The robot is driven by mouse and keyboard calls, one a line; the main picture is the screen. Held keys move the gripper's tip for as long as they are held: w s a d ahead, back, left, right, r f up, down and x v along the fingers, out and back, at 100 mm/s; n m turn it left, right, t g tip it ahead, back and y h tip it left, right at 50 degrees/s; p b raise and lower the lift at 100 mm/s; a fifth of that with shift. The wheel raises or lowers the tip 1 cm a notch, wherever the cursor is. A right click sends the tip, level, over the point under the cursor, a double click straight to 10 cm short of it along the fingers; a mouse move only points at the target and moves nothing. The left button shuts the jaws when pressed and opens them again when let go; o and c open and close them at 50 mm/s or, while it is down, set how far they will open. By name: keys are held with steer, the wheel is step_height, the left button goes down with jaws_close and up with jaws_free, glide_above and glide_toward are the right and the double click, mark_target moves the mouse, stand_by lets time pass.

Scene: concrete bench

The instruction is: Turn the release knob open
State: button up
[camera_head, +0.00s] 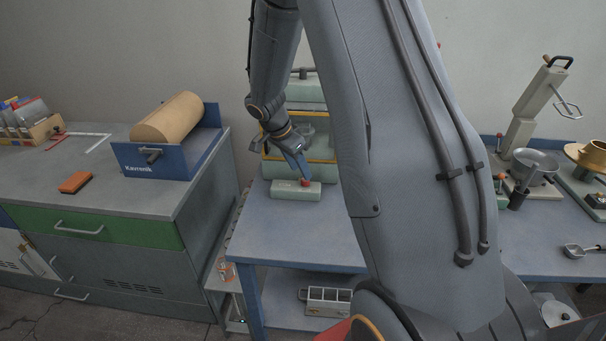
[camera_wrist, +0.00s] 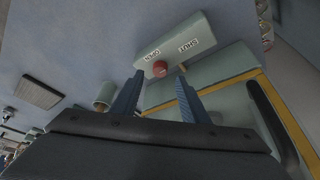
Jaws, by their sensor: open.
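The release knob is a small red knob (camera_wrist: 160,68) on a pale green block (camera_wrist: 200,38) with labels reading OPEN and SHUT, upside down in the wrist view. In the head view the red knob (camera_head: 305,183) is on the front block (camera_head: 296,191) of a pale green machine with a yellow-framed opening (camera_head: 322,150). My gripper (camera_wrist: 155,85) is open. Its two blue fingers point toward the knob, one to each side of it in the wrist view; I cannot tell whether they touch it.
A blue bench (camera_head: 290,232) carries the machine, with bare room in front of the block. A grey cabinet (camera_head: 140,200) at the left holds a brown roll (camera_head: 168,117) in a blue holder. A press (camera_head: 535,105) and a pan (camera_head: 533,165) stand at the right.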

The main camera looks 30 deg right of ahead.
mark_target(303, 180)
steer(key=shift+p+x, duration=0.5)
steer(key=shift+x, duration=1.7)
jaws_close()
